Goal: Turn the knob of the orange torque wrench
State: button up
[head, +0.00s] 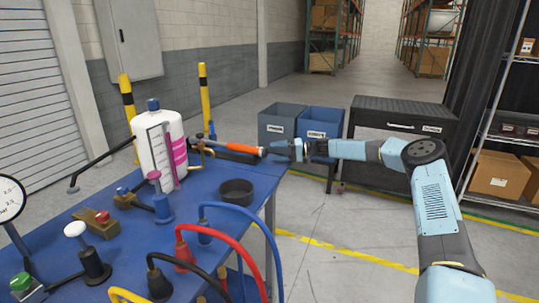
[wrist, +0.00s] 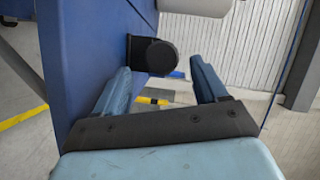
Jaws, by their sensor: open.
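The torque wrench (head: 240,147) has an orange handle and lies roughly level at the bench's far right edge, pointing right. Its dark end, the knob (head: 264,152), faces my gripper (head: 284,148). In the wrist view, a black round knob (wrist: 161,57) shows end-on ahead of my gripper (wrist: 160,72), roughly between its two blue fingers. My gripper is open and empty, with its fingers spread to either side of the knob's line. I cannot tell exactly how much gap is left between fingertips and knob. The orange handle is not visible in the wrist view.
The blue bench (head: 130,225) holds a white bottle (head: 150,145), a black bowl (head: 236,191), coloured cables and several fittings. Grey (head: 277,125) and blue (head: 319,121) bins and a black cabinet (head: 400,120) stand behind my arm. The floor right of the bench is clear.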

jog(key=d, duration=0.9)
jog(key=shift+r, duration=0.4)
jog(key=shift+a+r, duration=0.1)
jog(key=s+a+r+n+h, duration=0.1)
jog(key=s+a+r+h, duration=0.1)
jog(key=s+r+h, duration=0.3)
jog(key=s+a+r+h, duration=0.2)
jog(key=s, duration=0.6)
jog(key=s+a+r+n+h, duration=0.1)
jog(key=s+a+r+h, duration=0.1)
jog(key=s+r+h, duration=0.3)
jog(key=s+d+r+m+t+h, duration=0.1)
jog(key=s+d+r, duration=0.25)
jog(key=s, duration=0.45)
jog(key=s+d+r+m+t+h, duration=0.1)
jog(key=s+d+r+h, duration=0.15)
jog(key=s+d, duration=0.4)
jog(key=s+d+r+m+t, duration=0.1)
jog(key=s+d+r, duration=0.25)
jog(key=s, duration=0.55)
jog(key=s+d+t, duration=0.1)
jog(key=s+d, duration=0.1)
jog(key=s, duration=0.4)
jog(key=s+d+m+t+h, duration=0.1)
jog(key=s+d, duration=0.2)
jog(key=s, duration=0.3)
jog(key=s+d+m+t, duration=0.1)
jog(key=s+d, duration=0.2)
jog(key=s, duration=0.3)
jog(key=shift+r, duration=0.4)
